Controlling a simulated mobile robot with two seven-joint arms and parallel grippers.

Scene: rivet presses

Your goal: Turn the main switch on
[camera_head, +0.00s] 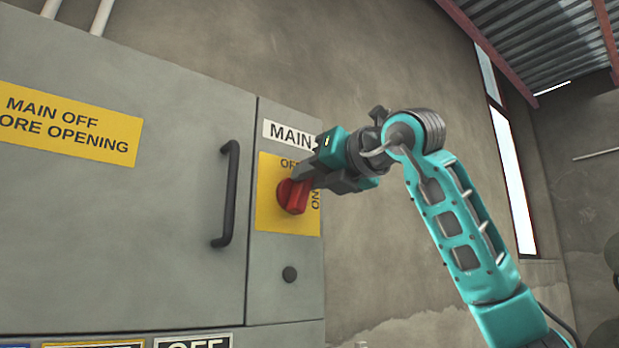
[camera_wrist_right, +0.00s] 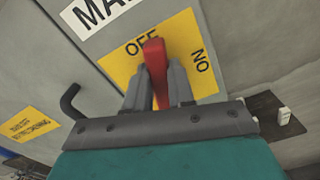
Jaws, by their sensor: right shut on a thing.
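The main switch is a red rotary handle (camera_head: 292,196) on a yellow plate (camera_head: 270,222) at the right side of the grey cabinet, under a white "MAIN" label (camera_head: 290,135). My right gripper (camera_head: 300,180) is at the handle, its fingers on either side of it. In the right wrist view the red handle (camera_wrist_right: 156,70) stands between the two grey fingers (camera_wrist_right: 156,88), and its tip points at "OFF". "ON" is to the right on the plate. My left gripper is not in view.
The cabinet door (camera_head: 120,220) has a black vertical handle (camera_head: 230,193) left of the switch and a yellow warning sign (camera_head: 70,122). A small black round knob (camera_head: 290,273) sits below the switch plate. Open room lies right of the cabinet.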

